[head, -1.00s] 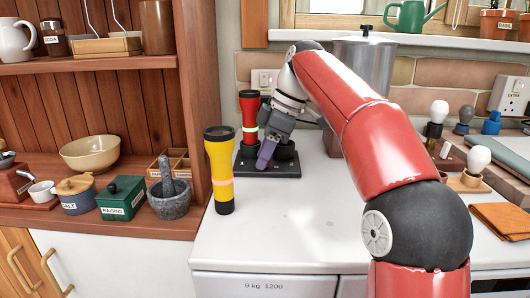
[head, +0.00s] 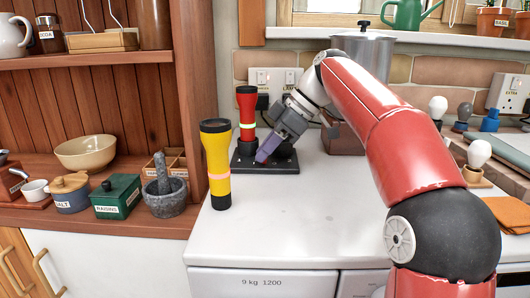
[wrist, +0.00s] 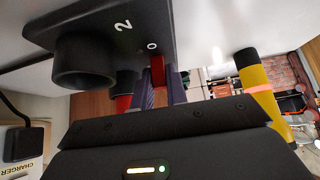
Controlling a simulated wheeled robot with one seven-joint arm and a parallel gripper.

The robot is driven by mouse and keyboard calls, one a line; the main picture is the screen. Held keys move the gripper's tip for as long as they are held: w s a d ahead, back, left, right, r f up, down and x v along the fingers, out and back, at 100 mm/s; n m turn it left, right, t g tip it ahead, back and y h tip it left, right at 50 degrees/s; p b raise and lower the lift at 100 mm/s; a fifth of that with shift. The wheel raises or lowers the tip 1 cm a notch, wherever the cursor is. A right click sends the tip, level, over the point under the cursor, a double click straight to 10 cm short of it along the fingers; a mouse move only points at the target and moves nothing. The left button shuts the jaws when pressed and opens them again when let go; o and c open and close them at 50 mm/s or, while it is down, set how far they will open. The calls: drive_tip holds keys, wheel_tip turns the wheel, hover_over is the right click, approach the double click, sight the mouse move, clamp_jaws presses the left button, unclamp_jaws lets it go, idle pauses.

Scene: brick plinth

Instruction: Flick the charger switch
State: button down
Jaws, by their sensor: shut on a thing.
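The black charger dock (head: 285,166) sits on the white worktop. It shows upside down in the wrist view (wrist: 110,20), with an empty round socket (wrist: 85,62) marked 2. A small red switch (wrist: 157,70) stands out of the dock beside a "0" mark. My gripper (head: 262,157) is tilted down over the dock's front, with its purple fingers shut on the red switch. The fingers (wrist: 161,92) also show in the wrist view, on either side of it. The fingers hide the switch in the head view. A red torch (head: 246,105) stands upright in the dock's left socket.
A yellow torch (head: 216,165) stands on the worktop left of the dock. Wall switches (head: 275,78) are behind, and a plug with a CHARGER label (wrist: 25,165) shows in the wrist view. A steel pot (head: 368,50) stands behind my arm. The front worktop is clear.

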drive_tip(key=c, duration=1.4)
unclamp_jaws()
drive_tip(key=p+v, duration=0.2)
drive_tip(key=v, duration=0.5)
drive_tip(key=shift+d+r, duration=0.3)
